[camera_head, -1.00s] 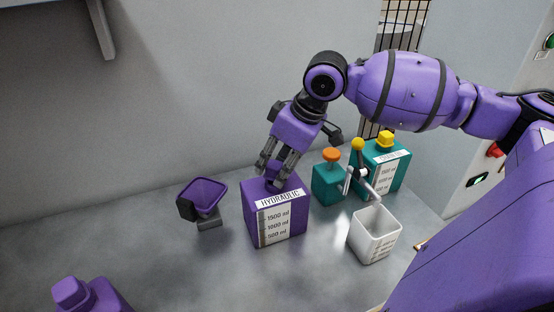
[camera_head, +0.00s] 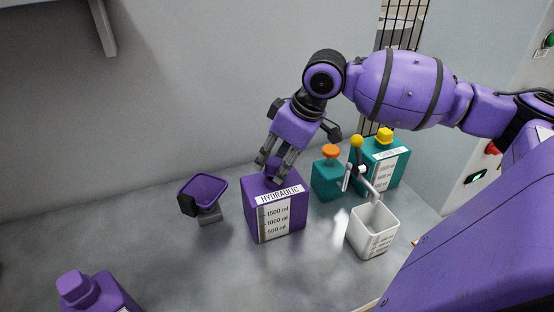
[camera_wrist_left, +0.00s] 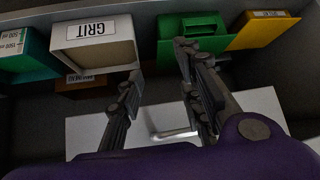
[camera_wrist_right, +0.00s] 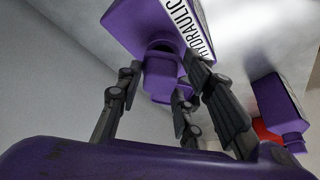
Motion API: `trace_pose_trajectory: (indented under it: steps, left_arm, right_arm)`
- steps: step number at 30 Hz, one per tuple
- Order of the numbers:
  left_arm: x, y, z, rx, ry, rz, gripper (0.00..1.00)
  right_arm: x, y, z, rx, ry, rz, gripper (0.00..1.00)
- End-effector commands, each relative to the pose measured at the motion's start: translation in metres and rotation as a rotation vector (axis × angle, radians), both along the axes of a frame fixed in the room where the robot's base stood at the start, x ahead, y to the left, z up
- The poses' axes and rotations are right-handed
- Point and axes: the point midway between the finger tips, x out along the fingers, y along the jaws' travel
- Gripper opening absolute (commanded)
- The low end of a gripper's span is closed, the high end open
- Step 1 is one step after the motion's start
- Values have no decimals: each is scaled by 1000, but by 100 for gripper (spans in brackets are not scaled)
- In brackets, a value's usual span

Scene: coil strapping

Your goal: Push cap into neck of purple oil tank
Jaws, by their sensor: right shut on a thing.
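The purple oil tank (camera_head: 262,228), labelled HYDRAULIC, stands upright on the grey bench in the head view. It also shows at the top of the right wrist view (camera_wrist_right: 140,22). My right gripper (camera_head: 275,176) points down at the tank's top and is shut on the purple cap (camera_wrist_right: 160,88). The cap is in line with the neck; I cannot tell how deep it sits, as the fingers hide part of it. My left gripper (camera_wrist_left: 163,90) shows only in the left wrist view, open and empty, with its fingers apart.
A teal can (camera_head: 328,181), a larger teal tank (camera_head: 372,166) and a white jug (camera_head: 366,238) are to the right. A purple bottle (camera_head: 95,296) is at front left. A GRIT bin (camera_wrist_left: 95,40) is near my left gripper.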

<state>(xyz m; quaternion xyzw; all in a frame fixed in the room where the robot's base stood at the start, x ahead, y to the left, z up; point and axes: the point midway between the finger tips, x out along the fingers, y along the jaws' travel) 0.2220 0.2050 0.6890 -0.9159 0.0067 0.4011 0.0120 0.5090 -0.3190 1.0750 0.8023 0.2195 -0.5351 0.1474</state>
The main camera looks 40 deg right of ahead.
Motion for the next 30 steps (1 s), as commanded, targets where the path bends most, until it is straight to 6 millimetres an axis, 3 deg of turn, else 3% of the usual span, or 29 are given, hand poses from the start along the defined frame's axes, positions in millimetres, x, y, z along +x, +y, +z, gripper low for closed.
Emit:
trace_pose_trajectory:
  steps: [30]
  left_arm:
    - [8, 1, 10, 1, -19, 0, 33]
  right_arm:
    - [0, 0, 0, -1, 1, 0, 14]
